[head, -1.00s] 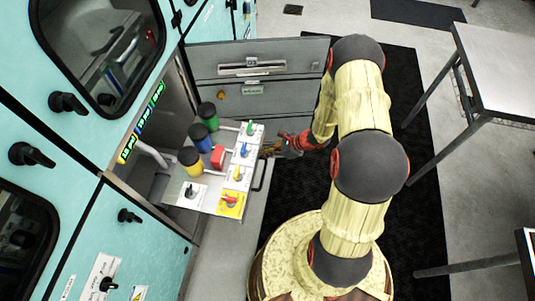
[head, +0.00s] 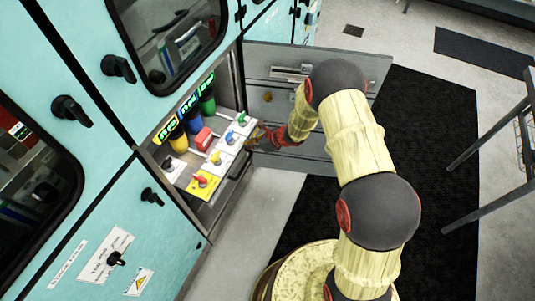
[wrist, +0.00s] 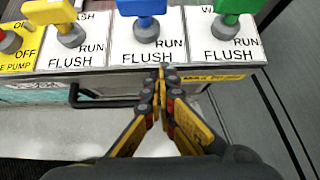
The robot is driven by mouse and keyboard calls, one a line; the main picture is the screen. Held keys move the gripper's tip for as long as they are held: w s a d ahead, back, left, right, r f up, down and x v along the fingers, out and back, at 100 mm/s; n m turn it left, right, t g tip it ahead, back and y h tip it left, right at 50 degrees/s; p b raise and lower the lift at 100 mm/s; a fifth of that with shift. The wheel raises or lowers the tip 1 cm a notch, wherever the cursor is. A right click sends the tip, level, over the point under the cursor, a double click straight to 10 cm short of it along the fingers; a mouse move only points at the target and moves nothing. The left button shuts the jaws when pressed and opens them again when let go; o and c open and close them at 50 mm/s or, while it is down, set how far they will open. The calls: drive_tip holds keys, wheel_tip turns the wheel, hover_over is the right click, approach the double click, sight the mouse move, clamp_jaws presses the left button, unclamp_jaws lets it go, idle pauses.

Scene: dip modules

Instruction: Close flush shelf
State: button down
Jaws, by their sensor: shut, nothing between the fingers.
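The flush shelf (head: 212,191) is a pull-out tray low in the teal cabinet. It carries white and yellow valve panels with coloured knobs. Green (head: 207,98), blue (head: 191,118) and yellow (head: 178,141) bottles stand behind them, under glowing green displays inside the opening. The shelf's front part still shows near the cabinet face. My gripper (head: 254,143) is shut and empty at the shelf's front. In the wrist view, the fingertips (wrist: 161,74) are at the front edge below a blue-knobbed flush panel (wrist: 145,52); contact looks likely but is not certain. A black handle (wrist: 100,103) is left of them.
A grey door panel (head: 352,62) stands open beside the opening, behind my arm. Teal cabinet doors with black knobs (head: 118,69) flank the opening. A dark mat (head: 430,120) covers the floor at right, with a table's legs beyond it.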

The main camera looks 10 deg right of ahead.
drive_tip(key=w+a, duration=0.3)
drive_tip(key=a, duration=0.2)
drive_tip(key=w+a, duration=0.4)
drive_tip(key=a, duration=0.1)
drive_tip(key=w+a+b, duration=0.1)
drive_tip(key=w+a, duration=0.3)
drive_tip(key=a, duration=0.2)
drive_tip(key=shift+w+f, duration=0.2)
drive_tip(key=shift+w, duration=0.05)
drive_tip(key=shift+w+a+r, duration=0.1)
drive_tip(key=shift+w+a, duration=0.05)
drive_tip(key=shift+w+r, duration=0.1)
drive_tip(key=shift+r, duration=0.1)
